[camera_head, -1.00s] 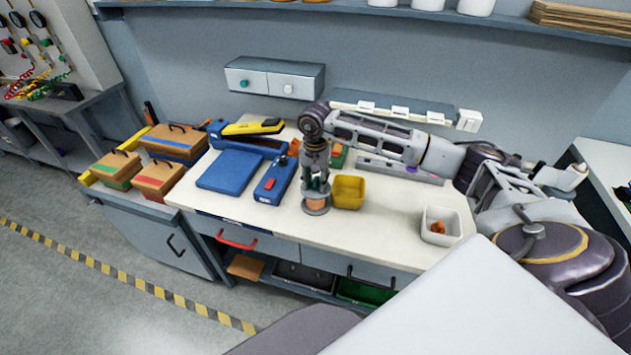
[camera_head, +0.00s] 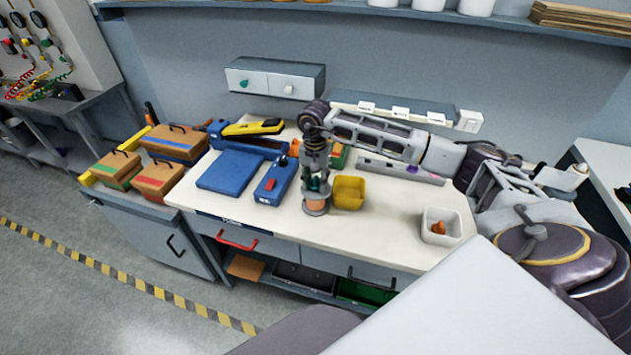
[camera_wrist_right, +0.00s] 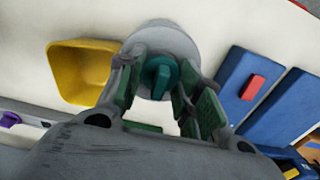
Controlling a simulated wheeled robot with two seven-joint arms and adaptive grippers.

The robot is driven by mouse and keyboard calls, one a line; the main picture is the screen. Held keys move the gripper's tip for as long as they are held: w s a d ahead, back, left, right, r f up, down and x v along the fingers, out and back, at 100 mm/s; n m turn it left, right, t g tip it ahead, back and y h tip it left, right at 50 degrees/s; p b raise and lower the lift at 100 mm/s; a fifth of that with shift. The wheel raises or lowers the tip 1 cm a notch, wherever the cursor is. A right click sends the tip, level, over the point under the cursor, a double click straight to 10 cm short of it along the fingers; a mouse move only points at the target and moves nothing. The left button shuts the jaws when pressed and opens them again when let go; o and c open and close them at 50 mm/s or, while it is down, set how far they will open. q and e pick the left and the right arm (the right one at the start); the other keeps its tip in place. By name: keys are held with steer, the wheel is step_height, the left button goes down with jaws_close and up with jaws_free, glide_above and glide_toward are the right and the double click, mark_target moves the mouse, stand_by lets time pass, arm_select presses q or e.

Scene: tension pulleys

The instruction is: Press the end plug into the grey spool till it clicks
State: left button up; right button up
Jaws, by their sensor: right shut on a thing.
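The grey spool (camera_head: 316,211) stands upright on the pale bench top, left of the yellow bin, with an orange band above its lower rim. In the right wrist view its round grey top (camera_wrist_right: 172,38) shows. The teal end plug (camera_wrist_right: 160,77) sits over the spool's middle. My right gripper (camera_head: 316,180) points down over the spool, shut on the end plug. In the right wrist view its green-padded fingers (camera_wrist_right: 158,92) stand on either side of the plug. How deep the plug sits in the spool is hidden. My left gripper is not in view.
A yellow bin (camera_head: 348,193) stands close right of the spool. A blue device with a red button (camera_head: 270,184) and a blue panel (camera_head: 230,171) lie to the left. A white tray (camera_head: 441,219) with orange parts stands right. Bench space between bin and tray is clear.

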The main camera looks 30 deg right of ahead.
stand_by(0.3)
steer(key=shift+f+b, duration=0.35)
steer(key=shift+b, duration=0.1)
steer(key=shift+r, duration=0.25)
stand_by(1.0)
steer(key=shift+r, duration=0.15)
stand_by(0.5)
steer(key=shift+f+b, duration=0.35)
steer(key=shift+b, duration=0.1)
steer(key=shift+r, duration=0.3)
stand_by(0.6)
stand_by(0.6)
steer(key=o, duration=0.8)
